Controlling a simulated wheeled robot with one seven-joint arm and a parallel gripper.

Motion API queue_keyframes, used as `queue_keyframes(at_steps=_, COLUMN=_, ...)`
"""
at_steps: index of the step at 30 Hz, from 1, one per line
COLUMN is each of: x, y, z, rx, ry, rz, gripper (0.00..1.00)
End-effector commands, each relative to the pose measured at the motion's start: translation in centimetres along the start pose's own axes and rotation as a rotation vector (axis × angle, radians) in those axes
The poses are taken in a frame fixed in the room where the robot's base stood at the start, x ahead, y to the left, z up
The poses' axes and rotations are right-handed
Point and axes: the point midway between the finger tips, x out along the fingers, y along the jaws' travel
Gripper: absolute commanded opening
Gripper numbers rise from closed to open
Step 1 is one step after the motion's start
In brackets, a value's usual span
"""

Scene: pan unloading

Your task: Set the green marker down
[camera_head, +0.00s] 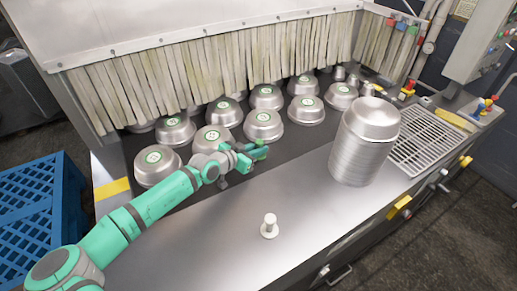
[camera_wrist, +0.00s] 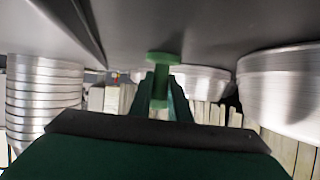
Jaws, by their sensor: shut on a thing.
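My gripper (camera_head: 254,153) reaches over the steel table among the pans in the head view. It is shut on the green marker (camera_head: 261,151). The wrist view looks upside down, with the dark table surface (camera_wrist: 210,25) at the top. There the marker (camera_wrist: 161,72) shows a stem between my fingers and a wide flat end toward the surface. I cannot tell whether that end touches the table. My fingers hide part of the stem.
Several upturned pans with green-and-white labels (camera_head: 264,126) stand around my gripper, before a strip curtain (camera_head: 225,65). A tall pan stack (camera_head: 360,155) stands to the right. A white marker (camera_head: 269,228) stands in front. The front table surface (camera_head: 200,245) is otherwise mostly clear.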

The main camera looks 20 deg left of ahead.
Motion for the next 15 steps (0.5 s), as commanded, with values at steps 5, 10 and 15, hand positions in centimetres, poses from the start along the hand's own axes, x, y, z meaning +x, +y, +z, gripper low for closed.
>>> queue_keyframes(at_steps=5, x=0.07, y=0.01, z=0.17, rx=0.0, ry=0.0, rz=0.0, gripper=0.24)
queue_keyframes(at_steps=10, x=0.06, y=0.01, z=0.16, rx=0.0, ry=0.0, rz=0.0, gripper=0.35)
queue_keyframes(at_steps=15, x=0.04, y=0.0, z=0.12, rx=0.001, ry=0.0, rz=0.0, gripper=0.35)
